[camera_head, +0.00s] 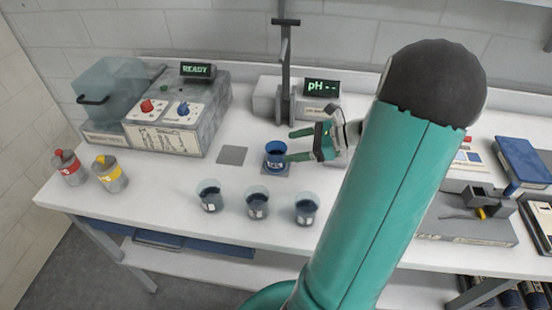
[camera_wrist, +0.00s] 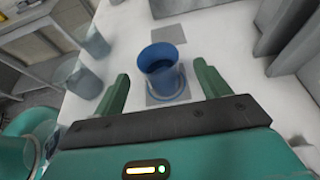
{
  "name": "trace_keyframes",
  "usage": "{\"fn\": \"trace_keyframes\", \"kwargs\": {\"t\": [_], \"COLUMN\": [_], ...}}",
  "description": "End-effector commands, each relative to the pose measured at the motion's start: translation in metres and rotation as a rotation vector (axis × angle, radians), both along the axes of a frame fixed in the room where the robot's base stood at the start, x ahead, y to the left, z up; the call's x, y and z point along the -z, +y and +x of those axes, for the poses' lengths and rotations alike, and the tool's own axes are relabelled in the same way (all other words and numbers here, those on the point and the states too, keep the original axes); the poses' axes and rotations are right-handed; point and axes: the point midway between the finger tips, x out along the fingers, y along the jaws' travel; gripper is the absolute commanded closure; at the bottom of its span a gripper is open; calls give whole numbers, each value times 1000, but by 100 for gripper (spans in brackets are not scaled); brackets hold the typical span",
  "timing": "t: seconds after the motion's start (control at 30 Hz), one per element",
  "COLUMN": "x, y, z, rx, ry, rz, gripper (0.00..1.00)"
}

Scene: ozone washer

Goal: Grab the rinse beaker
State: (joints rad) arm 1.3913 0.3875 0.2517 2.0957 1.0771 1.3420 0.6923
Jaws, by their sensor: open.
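A blue beaker with a dark label (camera_head: 276,155), which looks like the rinse beaker, stands upright on a grey square pad in the middle of the bench. In the wrist view the blue beaker (camera_wrist: 160,64) is just ahead of the fingers, roughly between their lines. My gripper (camera_head: 300,145) is at the beaker's right side, its green fingers apart and pointing left toward it. In the wrist view my gripper (camera_wrist: 163,90) is open and empty, with a finger on each side. I cannot tell whether a finger touches the beaker.
Three clear beakers with dark contents, one of them here (camera_head: 257,205), stand along the front edge. The pH meter (camera_head: 321,88) with its post is behind. The washer reading READY (camera_head: 180,115) is at left. A second grey pad (camera_head: 232,155) lies bare left of the blue beaker.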

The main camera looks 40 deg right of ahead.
Motion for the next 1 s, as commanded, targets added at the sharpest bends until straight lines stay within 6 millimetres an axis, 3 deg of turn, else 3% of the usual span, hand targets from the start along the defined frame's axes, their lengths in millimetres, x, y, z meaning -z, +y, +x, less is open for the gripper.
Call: {"fn": "trace_keyframes", "kwargs": {"t": [0.6,0.87,1.0], "x": [30,31,31], "y": [44,46,46], "z": [53,56,56], "rx": [-4,-3,-3], "ry": [0,0,0], "rz": [0,-2,-2], "gripper": [25,25,49]}}
